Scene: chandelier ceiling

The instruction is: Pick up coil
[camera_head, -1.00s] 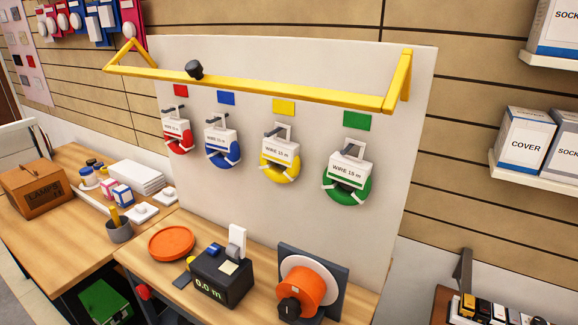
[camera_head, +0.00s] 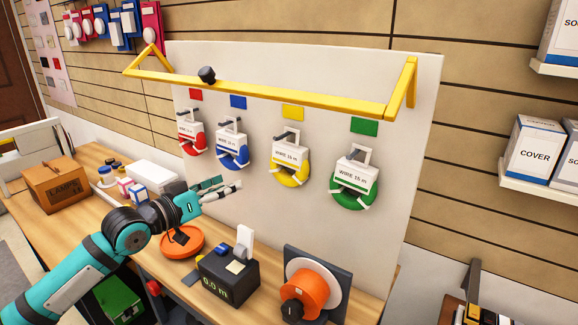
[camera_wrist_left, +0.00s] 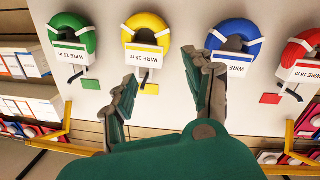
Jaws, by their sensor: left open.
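Several wire coils hang on hooks on a pale panel: red (camera_head: 190,148), blue (camera_head: 228,158), yellow (camera_head: 292,178) and green (camera_head: 352,197). Each has a white "WIRE 15 m" label card. The task does not name a colour. My left gripper (camera_head: 228,183) is open and empty, below the blue coil and left of the yellow one in the head view. In the upside-down left wrist view the open fingers (camera_wrist_left: 163,72) point between the yellow coil (camera_wrist_left: 147,22) and blue coil (camera_wrist_left: 238,30), and the right-hand finger overlaps the blue coil's picture. My right gripper is out of view.
A yellow rail (camera_head: 270,94) juts out above the coils. On the bench below stand an orange dish (camera_head: 192,241), a black meter box (camera_head: 232,278) and an orange spool (camera_head: 312,282).

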